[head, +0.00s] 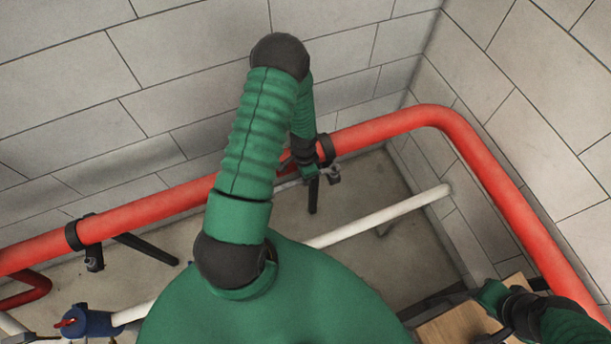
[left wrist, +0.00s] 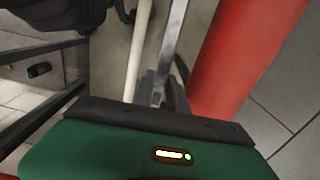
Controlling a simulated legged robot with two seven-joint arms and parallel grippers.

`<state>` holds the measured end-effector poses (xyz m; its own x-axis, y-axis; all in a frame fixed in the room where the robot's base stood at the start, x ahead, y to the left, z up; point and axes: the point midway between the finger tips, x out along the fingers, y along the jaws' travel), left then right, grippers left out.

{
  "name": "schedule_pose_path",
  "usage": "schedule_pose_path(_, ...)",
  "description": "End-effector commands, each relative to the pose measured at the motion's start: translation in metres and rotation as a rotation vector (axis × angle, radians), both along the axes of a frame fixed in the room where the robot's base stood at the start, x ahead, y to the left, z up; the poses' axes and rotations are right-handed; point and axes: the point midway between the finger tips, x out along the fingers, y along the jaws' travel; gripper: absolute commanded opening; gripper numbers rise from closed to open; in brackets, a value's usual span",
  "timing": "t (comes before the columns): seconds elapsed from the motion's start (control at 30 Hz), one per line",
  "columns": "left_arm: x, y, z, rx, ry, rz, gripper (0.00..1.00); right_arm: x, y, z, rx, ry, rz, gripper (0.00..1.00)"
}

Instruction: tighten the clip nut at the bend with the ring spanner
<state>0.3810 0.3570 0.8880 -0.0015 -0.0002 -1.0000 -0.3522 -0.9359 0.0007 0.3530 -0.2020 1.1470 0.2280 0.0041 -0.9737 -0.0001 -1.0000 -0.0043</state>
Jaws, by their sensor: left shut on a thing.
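The red pipe (head: 380,127) runs along the wall and bends at the back right corner. A dark clip (head: 326,148) sits around it short of the bend, with small metal hardware (head: 334,175) below; the nut itself is too small to make out. My left gripper (head: 311,171) is just below the pipe beside this clip. In the left wrist view my left gripper (left wrist: 165,92) is shut on a grey metal bar, the spanner (left wrist: 177,40), which runs up alongside the red pipe (left wrist: 245,55). The spanner's ring end is not visible. My right gripper (head: 492,300) is at the lower right, its jaws unclear.
Another clip (head: 75,235) holds the pipe at the left. A white pipe (head: 385,215) crosses the floor to the right wall. A blue valve (head: 92,322) is at the lower left. A wooden board (head: 460,328) lies below my right gripper. Block walls stand close behind the pipe.

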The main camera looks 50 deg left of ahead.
Motion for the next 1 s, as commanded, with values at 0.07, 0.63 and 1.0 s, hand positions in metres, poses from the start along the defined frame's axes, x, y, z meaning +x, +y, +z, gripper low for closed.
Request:
schedule_pose_path(0.07, 0.0, 0.0, -0.001, 0.0, 0.0, 0.0, 0.0, 0.0, 0.0, -0.001, 0.0, 0.0, 0.0, 0.39)
schedule_pose_path(0.63, 0.0, 0.0, -0.015, 0.001, 0.0, 0.0, 0.0, 0.0, 0.0, -0.012, 0.0, 0.0, 0.0, 0.39)
schedule_pose_path(1.0, 0.0, 0.0, -0.024, 0.001, 0.0, 0.0, 0.0, 0.0, 0.0, -0.019, 0.0, 0.0, 0.0, 0.39)
